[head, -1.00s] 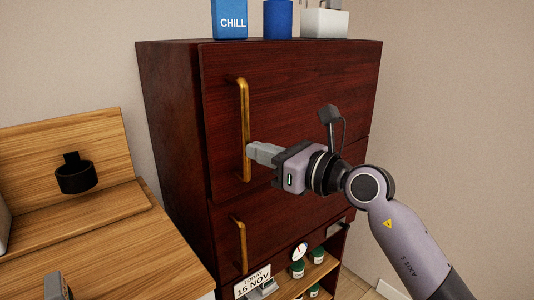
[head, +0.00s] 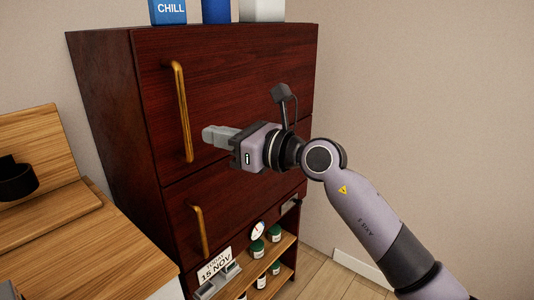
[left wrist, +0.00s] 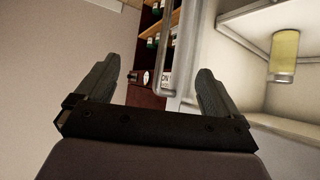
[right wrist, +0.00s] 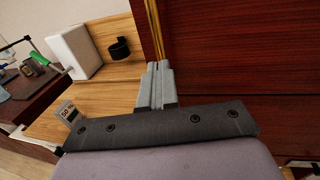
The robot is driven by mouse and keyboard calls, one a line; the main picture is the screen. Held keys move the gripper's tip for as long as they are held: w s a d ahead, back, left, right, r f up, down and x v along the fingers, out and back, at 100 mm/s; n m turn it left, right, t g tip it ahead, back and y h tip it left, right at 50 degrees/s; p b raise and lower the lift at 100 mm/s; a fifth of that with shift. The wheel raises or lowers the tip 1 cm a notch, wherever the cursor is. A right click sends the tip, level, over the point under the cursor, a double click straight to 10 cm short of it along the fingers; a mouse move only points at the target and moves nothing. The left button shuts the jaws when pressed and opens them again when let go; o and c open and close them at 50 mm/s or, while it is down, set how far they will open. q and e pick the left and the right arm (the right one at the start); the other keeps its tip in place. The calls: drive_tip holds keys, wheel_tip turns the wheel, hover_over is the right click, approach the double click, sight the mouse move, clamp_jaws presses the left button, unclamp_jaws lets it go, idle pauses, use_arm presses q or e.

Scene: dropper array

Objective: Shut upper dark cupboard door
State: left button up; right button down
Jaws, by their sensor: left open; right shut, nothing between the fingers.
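The upper dark cupboard door (head: 240,85) is a reddish-brown wood panel with a vertical brass handle (head: 180,110) near its left edge. It looks flush with the cupboard front, with no clear gap. My right gripper (head: 207,134) is shut and empty in front of the door, its fingertips just right of the handle's lower part. In the right wrist view, the shut fingers (right wrist: 156,68) point toward the brass handle (right wrist: 153,25); I cannot tell if they touch the door. My left gripper (left wrist: 153,78) is open and empty, away from the door.
A lower door with its own brass handle (head: 200,230) sits beneath, above open shelves with green jars (head: 257,247) and a date sign (head: 214,265). Blue containers (head: 216,11) stand on top. A wooden counter (head: 90,250) is at left. Floor at right looks clear.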

drive_tip(key=b+v, duration=0.1)
drive_tip(key=v, duration=0.9)
drive_tip(key=s+d+f+m+t+h+p, duration=0.3)
drive_tip(key=d+f+m+t, duration=0.5)
drive_tip(key=m, duration=0.8)
drive_tip(key=s+d+f+m+t+h+p, duration=0.1)
drive_tip(key=d+f+m+t+h, duration=0.2)
drive_tip(key=d+f+m+h, duration=0.95)
drive_tip(key=s+d+f+m+g+y+p, duration=0.1)
drive_tip(key=s+f+m+g, duration=0.7)
drive_tip(key=s+f+m, duration=1)
drive_tip(key=shift+s+d+f+p, duration=0.2)
drive_tip(key=shift+d+f+p, duration=0.4)
drive_tip(key=shift+d+f, duration=0.1)
